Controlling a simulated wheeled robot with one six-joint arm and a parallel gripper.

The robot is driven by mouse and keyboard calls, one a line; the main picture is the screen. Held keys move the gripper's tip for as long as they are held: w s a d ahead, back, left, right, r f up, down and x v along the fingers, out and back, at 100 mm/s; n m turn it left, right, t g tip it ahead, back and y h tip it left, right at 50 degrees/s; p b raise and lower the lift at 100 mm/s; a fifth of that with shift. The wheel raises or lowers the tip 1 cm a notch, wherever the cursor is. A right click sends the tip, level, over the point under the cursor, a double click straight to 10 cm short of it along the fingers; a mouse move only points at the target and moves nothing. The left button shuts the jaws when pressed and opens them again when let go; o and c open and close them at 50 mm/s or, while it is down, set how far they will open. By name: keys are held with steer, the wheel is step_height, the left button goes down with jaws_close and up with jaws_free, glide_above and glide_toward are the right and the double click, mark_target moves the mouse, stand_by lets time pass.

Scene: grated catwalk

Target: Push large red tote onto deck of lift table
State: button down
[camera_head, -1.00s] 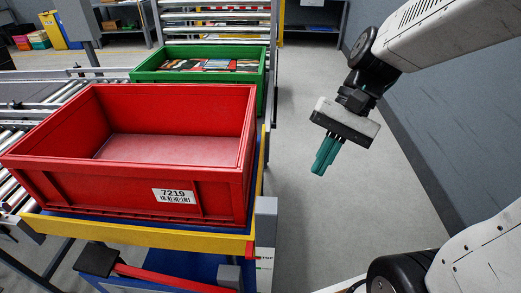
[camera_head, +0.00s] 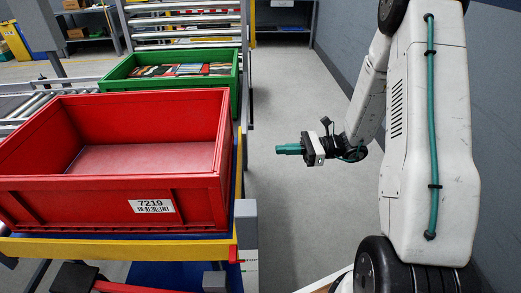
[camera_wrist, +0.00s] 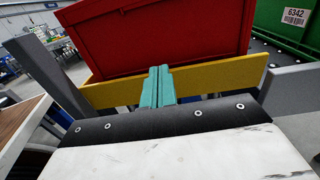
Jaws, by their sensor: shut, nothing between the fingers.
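The large red tote (camera_head: 85,206), empty and labelled 7219, stands upright over the yellow-edged blue deck of the lift table (camera_head: 120,248) at the left of the head view. Its left end is cut off, so I cannot tell whether all of it rests on the deck. My gripper (camera_head: 278,149) is shut and empty, its teal fingers pointing left toward the tote's right side, with a gap between. In the wrist view the shut fingers (camera_wrist: 160,72) point at the red tote (camera_wrist: 150,35), above the table's yellow edge (camera_wrist: 220,76).
A green tote (camera_head: 236,98) filled with flat items sits behind the red one; its label shows in the wrist view (camera_wrist: 290,17). Conveyor rollers (camera_head: 20,106) lie at the left.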

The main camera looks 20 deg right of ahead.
steer(key=x, duration=1.3)
steer(key=shift+a, duration=0.15)
steer(key=shift+x, duration=1.15)
steer(key=v, duration=1.4)
